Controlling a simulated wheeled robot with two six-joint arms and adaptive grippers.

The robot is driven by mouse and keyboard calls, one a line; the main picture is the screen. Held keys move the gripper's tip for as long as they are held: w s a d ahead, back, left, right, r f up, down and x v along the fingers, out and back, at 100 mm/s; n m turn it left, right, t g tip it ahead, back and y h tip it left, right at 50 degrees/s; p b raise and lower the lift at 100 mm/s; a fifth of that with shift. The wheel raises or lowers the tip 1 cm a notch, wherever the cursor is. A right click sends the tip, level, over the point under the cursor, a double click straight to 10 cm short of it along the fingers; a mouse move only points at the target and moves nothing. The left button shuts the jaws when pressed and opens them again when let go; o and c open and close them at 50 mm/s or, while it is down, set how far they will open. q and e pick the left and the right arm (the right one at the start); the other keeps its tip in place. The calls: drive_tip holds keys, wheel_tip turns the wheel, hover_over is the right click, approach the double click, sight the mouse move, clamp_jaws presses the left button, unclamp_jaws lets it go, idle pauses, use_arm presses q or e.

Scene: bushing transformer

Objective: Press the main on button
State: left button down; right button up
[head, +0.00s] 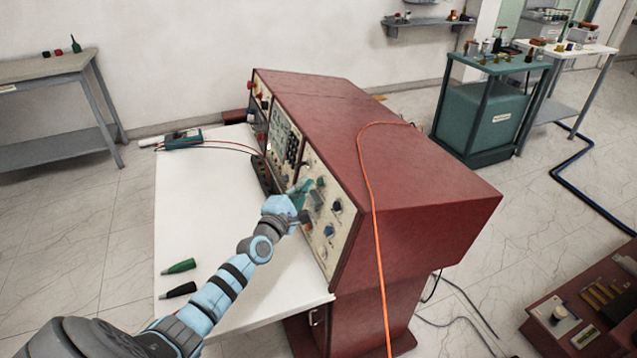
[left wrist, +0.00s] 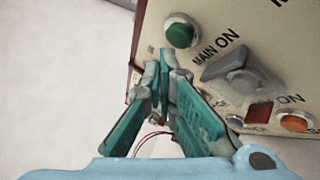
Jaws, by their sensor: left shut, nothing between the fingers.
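The green main on button (left wrist: 180,33) is in the left wrist view, in a pale metal ring on the cream panel (left wrist: 225,25), with "MAIN ON" printed beside it. In the head view a green button (head: 321,182) shows on the panel of the red console, just beyond my fingertips. My left gripper (head: 304,187) is shut and empty, pointing at this panel. In the left wrist view its teal fingers (left wrist: 162,62) meet just below the green button. I cannot tell whether they touch it. My right gripper is not in view.
A grey switch lever (left wrist: 238,70), a red lamp (left wrist: 259,111) and an orange button (left wrist: 294,122) sit near the green button. The red console (head: 430,185) stands beside a white table (head: 190,220) holding green (head: 180,266) and black (head: 178,290) connectors. An orange cable (head: 373,210) hangs over the console.

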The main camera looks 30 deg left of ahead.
use_arm(q)
drive_tip(key=shift+w+d+f, duration=0.1)
drive_tip(key=shift+w+d, duration=0.1)
drive_tip(key=shift+w, duration=0.05)
drive_tip(key=shift+w+d+f, duration=0.1)
drive_tip(key=shift+w+d, duration=0.15)
drive_tip(key=shift+w, duration=0.1)
idle(0.7)
idle(0.4)
drive_tip(key=shift+s+a+r, duration=0.2)
drive_tip(key=shift+s+a, duration=0.3)
drive_tip(key=shift+s, duration=0.2)
drive_tip(key=s+a, duration=0.1)
drive_tip(key=s, duration=0.1)
drive_tip(key=s+a+r+p, duration=0.1)
drive_tip(key=s, duration=0.1)
drive_tip(key=shift+a+r, duration=0.1)
drive_tip(key=shift+a, duration=0.3)
idle(1.5)
